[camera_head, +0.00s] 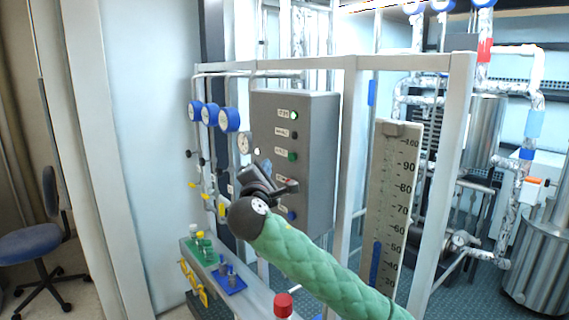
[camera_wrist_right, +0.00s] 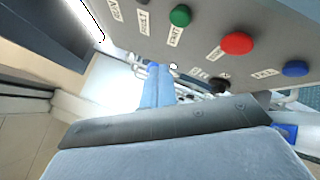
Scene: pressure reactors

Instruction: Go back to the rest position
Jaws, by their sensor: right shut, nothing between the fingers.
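My right arm, in a green padded sleeve, comes in from the lower right in the head view. Its dark gripper (camera_head: 268,182) is at the lower left front of a grey control box (camera_head: 318,130) and covers part of its face. The gripper is shut and empty; I cannot tell from the head view whether it touches the box. In the right wrist view the shut fingers (camera_wrist_right: 157,88) show below the box's row of buttons, with a green button (camera_wrist_right: 180,16), a red button (camera_wrist_right: 237,43) and a blue button (camera_wrist_right: 295,68). My left gripper is not in view.
A pale metal frame (camera_head: 348,150) surrounds the box. Blue-rimmed gauges (camera_head: 209,115) stand at its left, and a ruled level scale (camera_head: 391,190) at its right. A ledge below holds small green and blue fittings (camera_head: 230,280). A blue chair (camera_head: 38,240) is far left.

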